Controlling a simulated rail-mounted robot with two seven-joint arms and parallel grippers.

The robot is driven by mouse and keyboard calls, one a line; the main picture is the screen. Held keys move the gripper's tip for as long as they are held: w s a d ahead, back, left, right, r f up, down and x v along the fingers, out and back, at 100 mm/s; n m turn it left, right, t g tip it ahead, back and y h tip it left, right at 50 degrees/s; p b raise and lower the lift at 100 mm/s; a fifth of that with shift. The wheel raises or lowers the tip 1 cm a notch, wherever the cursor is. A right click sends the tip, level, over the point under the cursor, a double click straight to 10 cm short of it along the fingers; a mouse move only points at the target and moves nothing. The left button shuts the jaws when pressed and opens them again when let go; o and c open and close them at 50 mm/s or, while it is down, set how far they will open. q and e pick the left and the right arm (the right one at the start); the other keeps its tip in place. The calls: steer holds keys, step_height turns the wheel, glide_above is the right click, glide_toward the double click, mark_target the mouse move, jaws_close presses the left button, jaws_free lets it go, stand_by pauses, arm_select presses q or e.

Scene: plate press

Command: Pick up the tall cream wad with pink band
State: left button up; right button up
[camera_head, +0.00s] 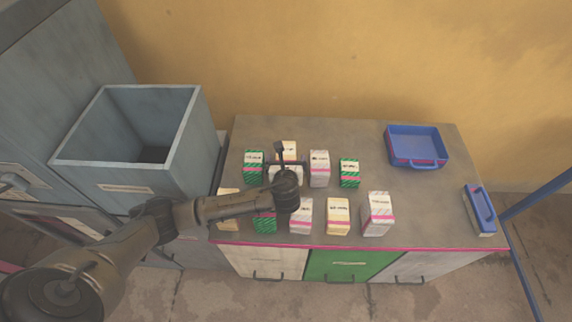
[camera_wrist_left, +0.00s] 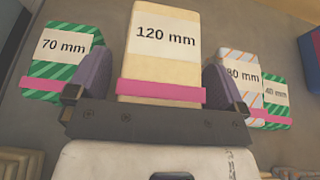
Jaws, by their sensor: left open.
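The tall cream wad with a pink band near its lower end (camera_wrist_left: 164,65) is labelled 120 mm and fills the middle of the left wrist view. In the head view its top (camera_head: 287,147) shows in the back row, partly hidden by my left gripper. My left gripper (camera_head: 286,164) is open, with one finger on each side of this wad in the left wrist view (camera_wrist_left: 158,85). A gap shows beside the left finger; I cannot tell whether the right finger touches. My right gripper is not in view.
Close on the left stands a green striped 70 mm wad (camera_wrist_left: 62,62); on the right are a white striped 80 mm wad (camera_wrist_left: 240,75) and a green 40 mm wad (camera_wrist_left: 276,98). Several more wads form a front row. A blue tray (camera_head: 417,160) and open grey bin (camera_head: 185,150) stand farther off.

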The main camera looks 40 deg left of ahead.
arm_select(q)
steer(key=shift+c, duration=0.2)
steer(key=c, duration=1)
steer(key=shift+r+p, duration=0.2)
steer(key=shift+p, duration=0.1)
step_height(320, 180, up, 10)
steer(key=p, duration=1.2)
steer(key=shift+f, duration=0.15)
steer(key=s+d+r+m+t+h, duration=0.1)
steer(key=s+d+r+m+h, duration=0.1)
steer(key=d+r, duration=0.3)
steer(key=s+d+r+m+t+h, duration=0.1)
steer(key=s+d+r+m+h, duration=0.2)
steer(key=r, duration=0.7)
steer(key=s+d+r+m+t+h, duration=0.1)
steer(key=s+d+r+m+h, duration=0.1)
steer(key=d+r, duration=0.4)
steer(key=shift+s+d+r+m+h, duration=0.15)
steer(key=shift+r+m+h, duration=0.1)
steer(key=shift+r+h, duration=0.25)
steer(key=shift+s+d+r+m+h, duration=0.15)
steer(key=shift+r+m+h, duration=0.1)
steer(key=shift+r+h, duration=0.2)
